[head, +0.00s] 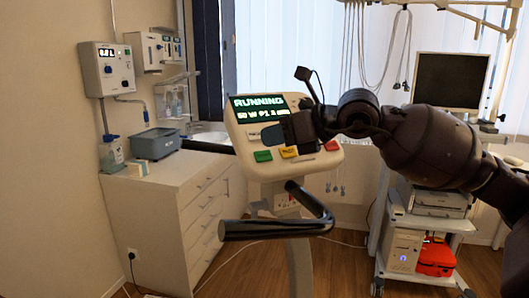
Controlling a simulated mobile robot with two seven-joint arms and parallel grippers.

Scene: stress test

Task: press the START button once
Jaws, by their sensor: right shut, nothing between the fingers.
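The console (244,133) of an exercise machine stands upright in the middle of the head view. Its screen (260,106) shows "RUNNING" in large letters, with a smaller line below that seems to start "50 W P1". Under the screen are a green button (262,156), an orange-yellow button (289,152) and a red button (332,145). Their labels are too small to read, so I cannot tell which one says START. My right gripper (272,136) is shut and empty, in front of the console just above the green button. I cannot tell whether it touches the panel. My left gripper is out of view.
A black handlebar (280,228) juts out below the console. A white drawer cabinet (165,215) with a grey box (155,144) stands at the left. A trolley with a dark monitor (451,80) and a red case (436,258) stands at the right, partly behind my right arm.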

